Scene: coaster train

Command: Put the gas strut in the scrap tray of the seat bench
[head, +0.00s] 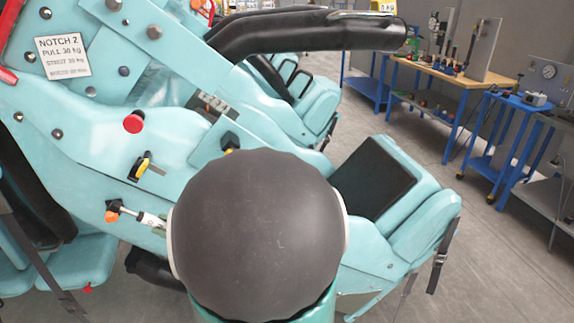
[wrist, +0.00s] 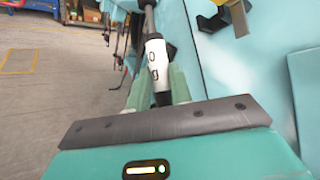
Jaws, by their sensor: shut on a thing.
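The gas strut shows in the head view as a white cylinder (head: 150,219) with a rod running left to an orange end piece (head: 113,211), against the teal train body. In the wrist view its white, marked body (wrist: 156,58) runs up from between the pale green fingers to a dark rod. My gripper (wrist: 159,90) is shut on the strut's body. In the head view only a little of my gripper (head: 163,229) shows; my own dark round arm joint hides the rest. I cannot tell whether the strut's far end touches the train. I cannot make out the scrap tray.
A teal seat with a black pad (head: 370,178) stands right of my arm. A black padded bar (head: 300,35) crosses above. A yellow-black latch (head: 146,167) and red knob (head: 133,123) stick out nearby. Wooden-topped bench (head: 440,75) and blue cart (head: 510,140) stand beyond clear floor.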

